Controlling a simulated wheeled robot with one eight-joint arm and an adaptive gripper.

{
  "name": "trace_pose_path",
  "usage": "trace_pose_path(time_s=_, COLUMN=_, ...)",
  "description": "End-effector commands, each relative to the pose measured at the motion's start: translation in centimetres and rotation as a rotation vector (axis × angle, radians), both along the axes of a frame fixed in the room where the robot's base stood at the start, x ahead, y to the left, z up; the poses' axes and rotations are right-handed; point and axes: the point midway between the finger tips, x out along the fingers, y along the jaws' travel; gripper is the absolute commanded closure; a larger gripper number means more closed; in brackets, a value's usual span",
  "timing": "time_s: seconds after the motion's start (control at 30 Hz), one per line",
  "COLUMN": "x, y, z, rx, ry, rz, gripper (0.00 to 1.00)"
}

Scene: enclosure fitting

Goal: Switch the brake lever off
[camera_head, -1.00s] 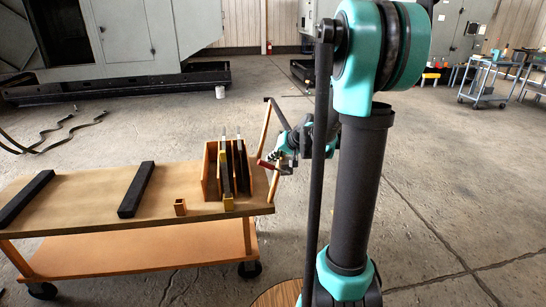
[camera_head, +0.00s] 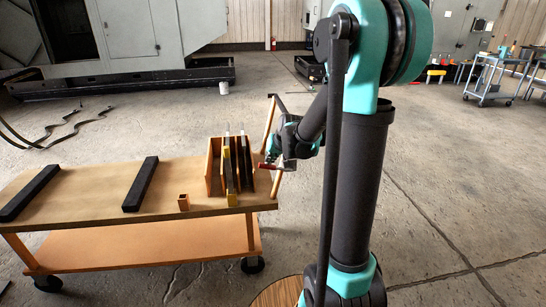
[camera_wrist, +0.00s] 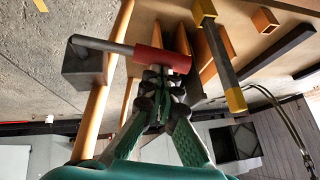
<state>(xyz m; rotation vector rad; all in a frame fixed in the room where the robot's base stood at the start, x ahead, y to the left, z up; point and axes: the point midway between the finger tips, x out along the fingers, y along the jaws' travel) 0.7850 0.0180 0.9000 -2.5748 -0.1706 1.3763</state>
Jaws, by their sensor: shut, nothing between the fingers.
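The brake lever shows in the wrist view as a grey rod with a red grip (camera_wrist: 163,60), joined to a dark grey block (camera_wrist: 85,66) on the cart's orange handle post. In the head view its red grip (camera_head: 269,167) is a small spot at the cart's right end. My gripper (camera_wrist: 160,76) is shut and empty, with its fingertips right at the red grip; whether they touch it I cannot tell. In the head view my gripper (camera_head: 274,157) is beside the lever and partly covers it.
The wooden cart (camera_head: 95,205) carries two black bars (camera_head: 140,184), a small orange box (camera_head: 184,202) and an upright rack (camera_head: 213,168) with panels close to the lever. A bar with yellow ends (camera_wrist: 220,55) stands near my gripper. The floor right of the cart is open.

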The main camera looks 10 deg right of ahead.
Motion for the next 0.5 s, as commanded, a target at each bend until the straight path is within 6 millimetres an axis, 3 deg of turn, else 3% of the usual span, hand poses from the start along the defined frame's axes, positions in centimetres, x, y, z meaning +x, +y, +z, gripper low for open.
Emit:
trace_pose_path(time_s=0.2, x=0.0, y=1.6, z=-2.2, rx=-0.208, ry=-0.002, rz=0.007, gripper=1.0)
trace_pose_path(time_s=0.5, x=0.1, y=2.5, z=-5.3, rx=-0.483, ry=-0.002, rz=0.004, gripper=1.0)
